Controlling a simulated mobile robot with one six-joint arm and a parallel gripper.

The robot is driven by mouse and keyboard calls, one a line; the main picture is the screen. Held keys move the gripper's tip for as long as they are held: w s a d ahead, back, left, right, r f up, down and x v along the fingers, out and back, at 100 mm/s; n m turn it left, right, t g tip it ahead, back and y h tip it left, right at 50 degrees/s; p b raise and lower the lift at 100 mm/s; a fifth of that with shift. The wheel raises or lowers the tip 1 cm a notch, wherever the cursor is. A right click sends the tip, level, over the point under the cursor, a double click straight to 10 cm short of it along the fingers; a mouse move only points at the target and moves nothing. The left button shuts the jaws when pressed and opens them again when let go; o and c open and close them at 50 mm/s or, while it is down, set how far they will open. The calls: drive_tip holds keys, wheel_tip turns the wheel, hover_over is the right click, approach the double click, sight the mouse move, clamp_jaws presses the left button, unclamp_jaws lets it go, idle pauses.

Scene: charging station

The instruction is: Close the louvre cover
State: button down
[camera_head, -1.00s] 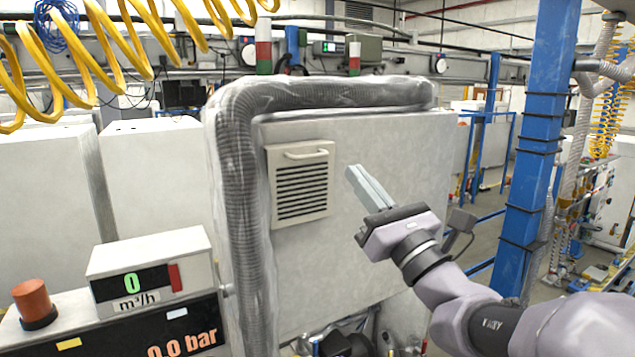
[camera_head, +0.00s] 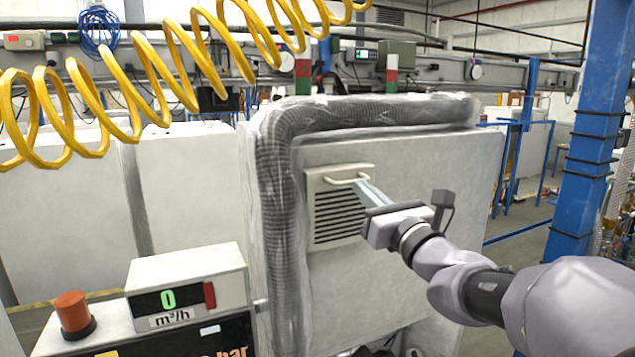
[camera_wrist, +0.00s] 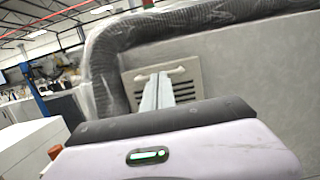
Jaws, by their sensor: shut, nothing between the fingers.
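The louvre cover (camera_head: 334,218) is a cream panel with dark horizontal slats on the front of a pale cabinet. A light handle bar (camera_head: 345,180) runs across its top. In the wrist view the cover (camera_wrist: 186,90) and its handle (camera_wrist: 175,73) show behind my fingers. My gripper (camera_head: 362,186) is shut and empty. Its fingertips are at the right part of the handle in the head view; I cannot tell whether they touch it. In the wrist view the fingertips (camera_wrist: 159,77) overlap the middle of the handle. The fingers hide part of the slats.
A plastic-wrapped corrugated hose (camera_head: 275,200) runs up the cabinet's left edge and across its top. A meter box (camera_head: 190,290) stands at front left. A yellow coiled hose (camera_head: 150,90) hangs above. A blue post (camera_head: 600,130) stands at right.

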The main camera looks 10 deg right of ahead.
drive_tip(key=shift+w+a+r, duration=0.25)
drive_tip(key=shift+w+r, duration=0.2)
drive_tip(key=shift+r, duration=0.35)
